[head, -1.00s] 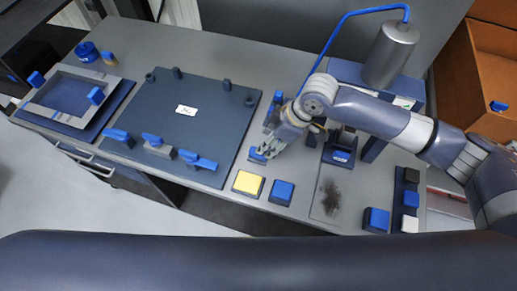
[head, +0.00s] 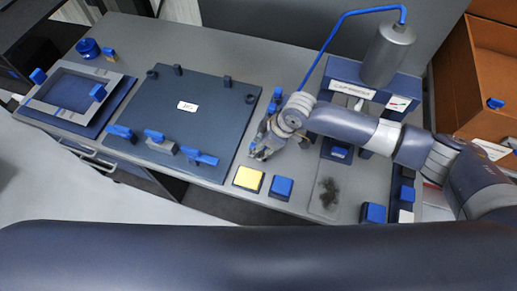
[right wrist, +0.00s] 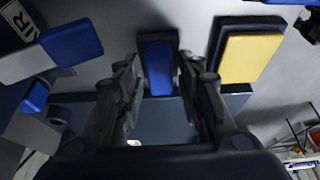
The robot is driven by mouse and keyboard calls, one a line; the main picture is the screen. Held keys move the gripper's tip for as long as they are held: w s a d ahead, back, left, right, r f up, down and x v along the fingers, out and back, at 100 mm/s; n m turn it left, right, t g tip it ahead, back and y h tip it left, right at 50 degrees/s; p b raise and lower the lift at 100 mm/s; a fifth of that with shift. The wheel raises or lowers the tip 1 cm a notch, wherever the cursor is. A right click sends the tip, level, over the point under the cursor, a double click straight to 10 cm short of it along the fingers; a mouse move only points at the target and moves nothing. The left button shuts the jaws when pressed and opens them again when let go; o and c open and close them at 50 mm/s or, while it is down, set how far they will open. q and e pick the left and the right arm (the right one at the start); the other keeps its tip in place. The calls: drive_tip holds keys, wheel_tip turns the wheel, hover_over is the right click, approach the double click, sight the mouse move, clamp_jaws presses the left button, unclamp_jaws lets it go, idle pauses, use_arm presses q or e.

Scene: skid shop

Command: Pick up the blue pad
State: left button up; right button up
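A square blue pad (head: 281,188) on a dark base lies near the table's front edge, right of a yellow pad (head: 248,179). My right gripper (head: 260,153) points down just behind the two pads. In the right wrist view its fingers (right wrist: 160,85) are apart, with nothing visibly clamped. A blue-topped dark block (right wrist: 158,65) shows between and beyond them, and the yellow pad (right wrist: 250,55) is to its right. I cannot tell for sure whether this block is the same blue pad. My left gripper is out of view.
A dark jig plate (head: 205,125) with blue clamps is left of my right gripper. A press with a grey cylinder (head: 388,55) stands behind on the right. Another blue block (head: 373,213) lies at the front right. A blue-grey frame (head: 70,90) is far left.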

clamp_jaws()
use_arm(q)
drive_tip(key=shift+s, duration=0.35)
use_arm(e)
drive_tip(key=shift+r, duration=0.35)
use_arm(q)
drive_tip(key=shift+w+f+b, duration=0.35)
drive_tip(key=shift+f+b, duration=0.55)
drive_tip(key=shift+b, duration=0.05)
use_arm(e)
wheel_tip(320, 180, up, 9)
drive_tip(key=shift+r, duration=0.2)
